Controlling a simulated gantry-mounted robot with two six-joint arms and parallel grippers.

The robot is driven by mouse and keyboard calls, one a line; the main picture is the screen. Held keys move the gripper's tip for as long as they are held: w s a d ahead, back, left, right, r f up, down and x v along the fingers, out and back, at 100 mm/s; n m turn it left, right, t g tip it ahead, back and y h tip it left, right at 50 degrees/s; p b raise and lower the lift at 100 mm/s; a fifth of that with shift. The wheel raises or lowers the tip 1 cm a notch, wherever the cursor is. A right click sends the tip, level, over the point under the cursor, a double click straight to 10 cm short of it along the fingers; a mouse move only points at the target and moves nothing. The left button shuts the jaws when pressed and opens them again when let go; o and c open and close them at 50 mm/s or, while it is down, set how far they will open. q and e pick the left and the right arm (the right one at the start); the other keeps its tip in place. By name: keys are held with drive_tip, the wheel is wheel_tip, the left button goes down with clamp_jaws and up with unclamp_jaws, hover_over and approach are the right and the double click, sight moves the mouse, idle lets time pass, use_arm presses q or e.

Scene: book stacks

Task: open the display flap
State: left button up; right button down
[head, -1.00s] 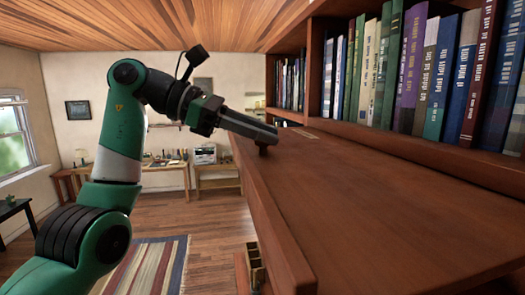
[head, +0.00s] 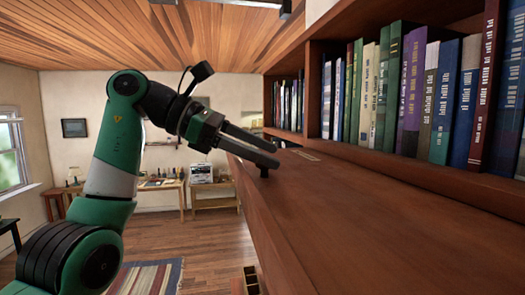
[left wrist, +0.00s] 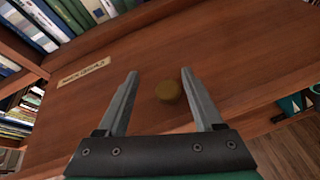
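The display flap (head: 370,215) is a broad reddish-brown wooden panel, sloping below the shelf of books. A small round brass-coloured knob (left wrist: 168,90) sits on its face. In the head view the knob (head: 264,171) shows dark near the flap's far end. A pale label plate (left wrist: 84,71) is fixed to the flap beside it. My left gripper (left wrist: 158,74) is open, and in the left wrist view the knob appears between its two fingers, with a gap on each side. I cannot tell whether the fingertips touch the panel. My right gripper is not in view.
Upright books (head: 405,90) fill the shelf above the flap. A wooden upright (head: 314,95) divides that shelf. Left of the bookcase is open floor (head: 205,245) with a striped rug (head: 150,278). Desks stand at the far wall.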

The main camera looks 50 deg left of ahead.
use_arm(q)
drive_tip(key=v, duration=1.1)
drive_tip(key=shift+s, duration=0.25)
drive_tip(key=shift+s+a+r, duration=0.1)
drive_tip(key=shift+a+r, duration=0.05)
